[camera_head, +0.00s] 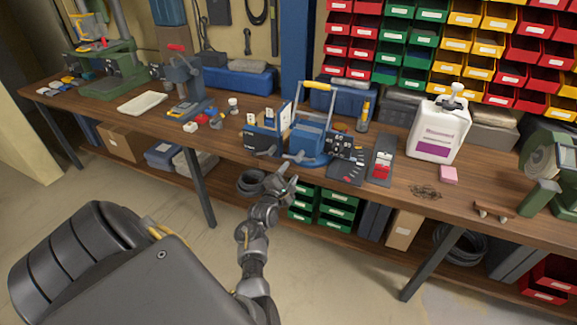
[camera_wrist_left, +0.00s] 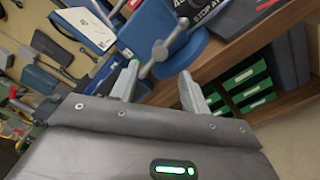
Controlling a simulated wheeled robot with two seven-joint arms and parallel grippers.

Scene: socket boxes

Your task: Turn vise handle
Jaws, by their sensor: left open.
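The blue vise (camera_head: 311,138) stands at the front edge of the wooden bench. Its grey handle (camera_head: 280,155) is a bar through a round hub, jutting out over the edge. In the left wrist view the vise handle (camera_wrist_left: 161,50) lies slantwise just beyond my fingertips, with the blue vise body (camera_wrist_left: 150,28) behind it. My left gripper (camera_head: 287,183) is open, in front of and a little below the handle. In the wrist view my left gripper's fingers (camera_wrist_left: 159,76) are spread and the handle's bar lies near the gap; whether they touch cannot be told. My right gripper is not in view.
The bench (camera_head: 400,190) holds a white jug (camera_head: 439,130), a pink block (camera_head: 448,174) and a dark tool case (camera_head: 262,137) beside the vise. Green drawers (camera_head: 335,208) stand on the shelf below. The floor in front is clear.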

